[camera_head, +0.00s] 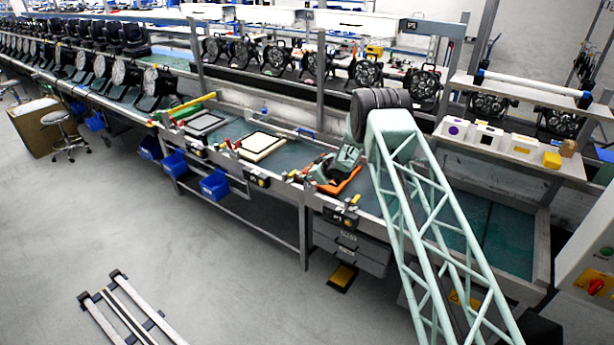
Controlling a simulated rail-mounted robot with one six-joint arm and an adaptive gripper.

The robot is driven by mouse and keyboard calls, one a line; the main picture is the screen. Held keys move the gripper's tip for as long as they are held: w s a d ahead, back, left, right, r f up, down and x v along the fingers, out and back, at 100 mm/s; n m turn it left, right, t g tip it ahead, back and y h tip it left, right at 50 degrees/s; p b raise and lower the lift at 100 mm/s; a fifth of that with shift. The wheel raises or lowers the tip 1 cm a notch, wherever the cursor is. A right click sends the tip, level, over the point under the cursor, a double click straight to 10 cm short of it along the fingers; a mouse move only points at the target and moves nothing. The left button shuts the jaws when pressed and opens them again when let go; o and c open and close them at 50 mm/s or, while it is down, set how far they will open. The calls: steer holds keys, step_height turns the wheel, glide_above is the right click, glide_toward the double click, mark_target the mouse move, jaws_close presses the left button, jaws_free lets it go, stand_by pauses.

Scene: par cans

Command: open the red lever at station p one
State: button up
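My pale green lattice arm rises from the lower right and bends over the bench (490,235) at a dark, ribbed joint. Its end, with my gripper (326,172), is low over the bench top, right of the framed panels. The fingers are too small and cluttered to tell open from shut. Orange-red parts (346,182) show beside and below my gripper; I cannot tell whether they include the red lever, or whether my gripper touches them. The station signs are too small to read surely.
Two framed panels (259,146) lie on the bench left of my gripper. Black-and-yellow boxes (342,216) line the front edge, with blue bins (214,186) below. Round lamps (367,73) stand on the rear shelf. A rail (128,312) lies on the open floor.

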steer(key=v, duration=1)
steer(key=shift+s+d+r, duration=0.15)
steer(key=shift+s+d, duration=0.1)
steer(key=shift+s, duration=0.05)
stand_by(0.4)
